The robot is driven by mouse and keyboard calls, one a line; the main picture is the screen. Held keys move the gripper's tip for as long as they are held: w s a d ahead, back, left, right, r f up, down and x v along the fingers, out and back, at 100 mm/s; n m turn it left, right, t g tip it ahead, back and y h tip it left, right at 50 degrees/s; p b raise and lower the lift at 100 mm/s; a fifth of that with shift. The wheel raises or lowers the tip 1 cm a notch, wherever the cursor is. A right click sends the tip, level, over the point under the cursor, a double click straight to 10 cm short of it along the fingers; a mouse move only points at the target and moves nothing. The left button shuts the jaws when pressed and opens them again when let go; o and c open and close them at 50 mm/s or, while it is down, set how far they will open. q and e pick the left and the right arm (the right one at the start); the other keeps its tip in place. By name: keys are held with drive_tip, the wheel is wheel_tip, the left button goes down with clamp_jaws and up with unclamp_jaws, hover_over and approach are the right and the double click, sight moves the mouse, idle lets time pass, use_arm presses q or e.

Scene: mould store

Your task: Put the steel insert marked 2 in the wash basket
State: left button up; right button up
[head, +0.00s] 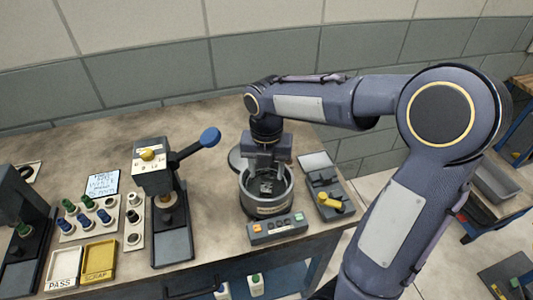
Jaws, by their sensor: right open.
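My right gripper (266,166) points down over a round grey metal tub (268,208) on the bench, with its fingertips at or just inside the rim. It is open. Dark shapes show inside the tub under the fingers; I cannot tell whether they are the wash basket, an insert or the fingers themselves. Small steel-coloured cylinders (134,217) stand on a narrow white strip left of the lever press. No number 2 can be read on any of them. My left gripper is not in view.
A lever press (158,185) with a blue-knobbed handle stands left of the tub. A button box (278,228) lies in front and a fixture with a yellow handle (330,200) is at right. PASS (63,267) and SCRAP (98,263) trays are at front left.

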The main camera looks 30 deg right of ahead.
sight(266, 188)
wheel_tip(266, 188, up, 5)
drive_tip(key=s+a+f+m+t+y, duration=0.1)
drive_tip(key=s+a+m+t+y, duration=0.1)
drive_tip(key=s+m, duration=0.6)
drive_tip(key=s+a+f+m+t+y, duration=0.1)
drive_tip(key=s+m, duration=0.8)
drive_tip(key=m, duration=1.3)
drive_tip(key=a+t, duration=0.1)
drive_tip(key=t, duration=0.1)
drive_tip(key=shift+m+t+y, duration=0.3)
drive_tip(key=shift+y, duration=0.1)
